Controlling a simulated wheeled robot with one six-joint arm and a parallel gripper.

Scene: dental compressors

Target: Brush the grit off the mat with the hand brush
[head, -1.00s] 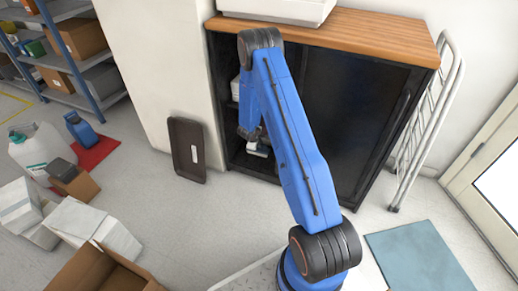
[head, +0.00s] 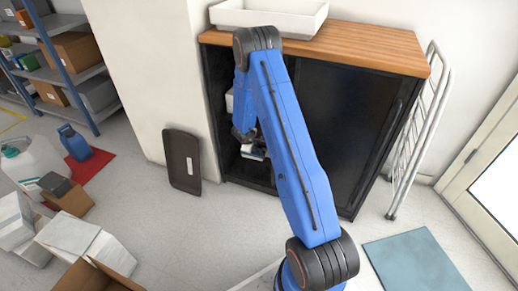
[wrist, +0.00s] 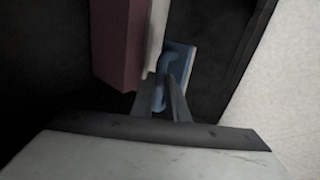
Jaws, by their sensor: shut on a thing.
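My gripper (wrist: 165,85) is shut on a blue hand brush (wrist: 180,58) inside the dark, open cabinet. In the wrist view its handle sits between the two fingers, and its wider blue part lies beyond them. Its bristles cannot be made out. In the head view my gripper (head: 251,152) is at the cabinet's open left side, small and partly behind my arm. A blue-grey mat (head: 420,266) lies flat on the floor at the lower right, near the door. No grit can be made out on it at this size.
A dark reddish box (wrist: 118,42) and a pale upright piece (wrist: 155,30) stand close left of the brush. The cabinet (head: 345,110) has its right side closed. A dark tray (head: 182,160) leans by the opening. A folded rack (head: 415,140) stands right. Boxes crowd the left floor.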

